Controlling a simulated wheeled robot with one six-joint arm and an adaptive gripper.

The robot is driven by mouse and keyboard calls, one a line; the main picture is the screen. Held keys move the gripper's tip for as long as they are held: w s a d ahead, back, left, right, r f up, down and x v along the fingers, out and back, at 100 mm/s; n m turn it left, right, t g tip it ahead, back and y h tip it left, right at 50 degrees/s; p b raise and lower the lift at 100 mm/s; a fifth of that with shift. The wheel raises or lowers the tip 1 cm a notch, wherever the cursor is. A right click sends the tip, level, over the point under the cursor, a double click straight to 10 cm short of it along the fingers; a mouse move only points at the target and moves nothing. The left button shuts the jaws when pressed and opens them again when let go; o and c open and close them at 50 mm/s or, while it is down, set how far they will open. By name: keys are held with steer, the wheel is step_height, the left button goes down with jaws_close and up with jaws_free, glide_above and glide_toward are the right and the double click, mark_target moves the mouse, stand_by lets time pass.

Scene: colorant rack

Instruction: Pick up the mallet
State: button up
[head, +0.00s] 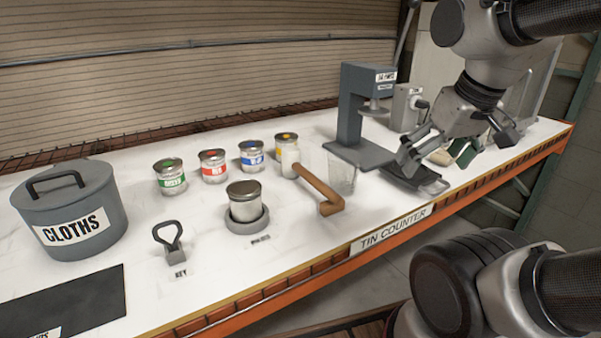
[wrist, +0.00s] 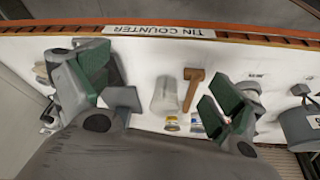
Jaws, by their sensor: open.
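The mallet (head: 318,186) lies on the white counter, its brown wooden handle running diagonally beside a clear beaker. In the wrist view the mallet (wrist: 192,88) appears as a brown T, between the beaker and my right-hand finger in the picture. My gripper (head: 437,158) is open and empty above the right part of the counter, to the right of the mallet and apart from it. In the wrist view my gripper (wrist: 160,85) shows two widely spread green-padded fingers.
The clear beaker (head: 342,173) stands close right of the mallet. A grey press (head: 352,105) is behind, and a dark tray (head: 417,179) lies below my gripper. Several paint tins (head: 212,166), a round holder with a tin (head: 246,222), a key (head: 169,240) and a cloths pot (head: 72,212) are left.

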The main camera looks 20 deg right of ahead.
steer(key=shift+w+a, duration=0.1)
steer(key=shift+w, duration=0.05)
steer(key=c, duration=0.4)
steer(key=w+a+m, duration=0.1)
steer(key=w+m, duration=0.2)
steer(key=w, duration=0.1)
steer(key=w+a+m+y, duration=0.1)
steer(key=w+a+m, duration=0.1)
steer(key=w+m, duration=0.1)
steer(key=w+a+m, duration=0.1)
steer(key=w+m, duration=0.3)
steer(key=w, duration=0.1)
steer(key=shift+a+r+y, duration=0.1)
steer(key=shift+a+y, duration=0.2)
steer(key=shift+a, duration=0.1)
steer(key=shift+c, duration=0.3)
steer(key=m+g+y, duration=0.1)
steer(key=m, duration=1.6)
glide_above(293, 166)
steer(key=d, duration=0.3)
step_height(293, 166, down, 10)
steer(key=shift+s+a+r, duration=0.1)
steer(key=shift+r, duration=0.15)
steer(key=shift+w+x, duration=0.2)
steer(key=shift+x, duration=1.8)
steer(key=shift+w+x, duration=0.15)
steer(key=shift+x, duration=1.8)
